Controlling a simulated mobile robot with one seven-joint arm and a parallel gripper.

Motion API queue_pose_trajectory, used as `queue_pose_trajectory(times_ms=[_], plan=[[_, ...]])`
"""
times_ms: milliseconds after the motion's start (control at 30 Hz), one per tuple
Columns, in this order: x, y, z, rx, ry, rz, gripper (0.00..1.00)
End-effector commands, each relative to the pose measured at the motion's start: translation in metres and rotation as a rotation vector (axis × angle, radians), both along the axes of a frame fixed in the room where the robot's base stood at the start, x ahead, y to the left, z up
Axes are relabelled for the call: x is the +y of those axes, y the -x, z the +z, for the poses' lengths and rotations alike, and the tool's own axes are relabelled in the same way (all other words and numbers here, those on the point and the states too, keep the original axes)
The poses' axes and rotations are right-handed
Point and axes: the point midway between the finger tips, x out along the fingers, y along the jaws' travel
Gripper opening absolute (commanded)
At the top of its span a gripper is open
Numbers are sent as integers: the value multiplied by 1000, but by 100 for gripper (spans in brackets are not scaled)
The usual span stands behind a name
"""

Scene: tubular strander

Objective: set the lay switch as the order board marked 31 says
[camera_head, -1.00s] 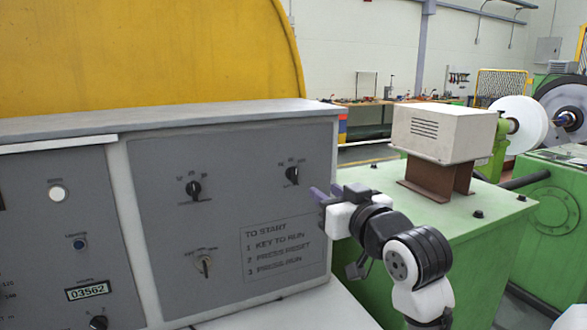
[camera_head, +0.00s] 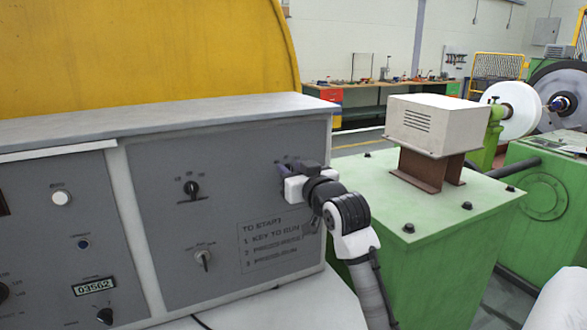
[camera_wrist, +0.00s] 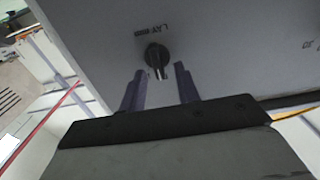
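The lay switch (camera_wrist: 157,57) is a black round knob with a pointer on the grey panel, with the lettering "LAY" beside it in the wrist view. My gripper (camera_wrist: 160,70) is open, with one finger on each side of the knob and gaps between. I cannot tell whether the tips reach past its face. In the head view my gripper (camera_head: 282,168) is at the panel's upper right and hides the switch and most of its scale. The knob's setting cannot be read surely. No order board marked 31 can be made out.
Another black knob (camera_head: 191,188) and a key switch (camera_head: 203,258) are on the same panel. A start instruction plate (camera_head: 270,240) sits below my gripper. A green machine housing (camera_head: 440,230) with a white box (camera_head: 436,122) stands close on the right.

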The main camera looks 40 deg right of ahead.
Motion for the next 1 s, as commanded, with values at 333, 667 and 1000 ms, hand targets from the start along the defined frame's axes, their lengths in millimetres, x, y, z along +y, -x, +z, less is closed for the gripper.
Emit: queue_pose_trajectory(times_ms=[333, 667, 1000], plan=[[0, 0, 0, 0, 0, 0, 2], [1, 0, -1, 4, 16, 1, 0], [4, -1, -6, 44, 186, 2, 0]])
